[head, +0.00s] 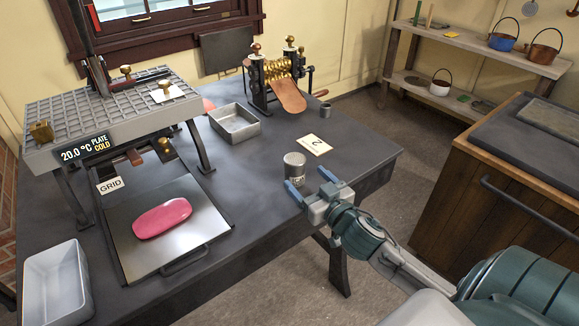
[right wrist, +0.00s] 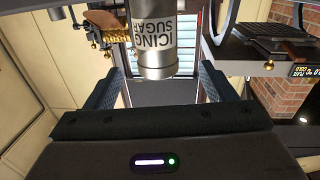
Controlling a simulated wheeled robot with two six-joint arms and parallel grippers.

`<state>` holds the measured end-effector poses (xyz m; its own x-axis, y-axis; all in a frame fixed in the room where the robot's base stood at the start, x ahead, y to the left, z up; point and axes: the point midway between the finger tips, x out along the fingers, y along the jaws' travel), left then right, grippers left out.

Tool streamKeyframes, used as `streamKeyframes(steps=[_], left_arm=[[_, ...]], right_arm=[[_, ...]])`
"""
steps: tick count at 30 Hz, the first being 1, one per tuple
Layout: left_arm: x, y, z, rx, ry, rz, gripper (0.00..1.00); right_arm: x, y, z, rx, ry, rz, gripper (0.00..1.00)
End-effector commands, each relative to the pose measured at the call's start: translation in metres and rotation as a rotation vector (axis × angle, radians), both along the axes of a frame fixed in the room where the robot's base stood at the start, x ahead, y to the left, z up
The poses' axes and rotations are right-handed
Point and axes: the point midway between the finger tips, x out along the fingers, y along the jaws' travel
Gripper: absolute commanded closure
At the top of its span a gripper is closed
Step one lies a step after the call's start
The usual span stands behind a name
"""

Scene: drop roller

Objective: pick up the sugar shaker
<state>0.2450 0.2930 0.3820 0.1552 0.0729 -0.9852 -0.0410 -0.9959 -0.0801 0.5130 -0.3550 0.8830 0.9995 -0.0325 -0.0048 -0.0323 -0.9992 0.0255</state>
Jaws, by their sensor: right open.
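The sugar shaker (head: 294,166) is a small grey metal can standing on the dark table near its front right edge. In the right wrist view the shaker (right wrist: 153,42) shows its "ICING SUGAR" label, ahead of the gripper and in line with the gap between the fingers. My right gripper (head: 311,183) is open, with its blue fingers just on the near side of the shaker. The fingers also show in the right wrist view (right wrist: 156,88), with nothing held between them. Whether a finger touches the shaker I cannot tell. My left gripper is not in view.
A card marked 2 (head: 315,145) lies behind the shaker. A metal tray (head: 235,123) and a brass roller machine (head: 278,78) stand farther back. A pink slab (head: 162,218) lies on a steel plate (head: 205,225) at left. A white bin (head: 55,285) sits front left.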

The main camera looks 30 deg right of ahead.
Motion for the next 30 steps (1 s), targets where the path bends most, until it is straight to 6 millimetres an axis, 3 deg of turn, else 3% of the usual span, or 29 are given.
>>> streamKeyframes(steps=[1,6,14,21,30], left_arm=[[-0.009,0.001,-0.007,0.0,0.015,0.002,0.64],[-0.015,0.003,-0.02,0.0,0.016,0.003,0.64],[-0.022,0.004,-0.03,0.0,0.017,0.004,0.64],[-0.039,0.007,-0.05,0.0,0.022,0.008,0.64],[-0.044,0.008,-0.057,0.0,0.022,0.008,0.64]], right_arm=[[0.009,-0.001,0.003,0.005,-0.003,-0.002,0.22],[0.032,-0.001,0.002,0.003,-0.002,-0.002,0.22],[0.05,-0.003,-0.001,0.002,-0.002,0.0,0.22],[0.083,-0.007,-0.005,0.003,-0.002,-0.001,0.22],[0.093,-0.007,-0.007,0.0,-0.002,0.002,0.22]])
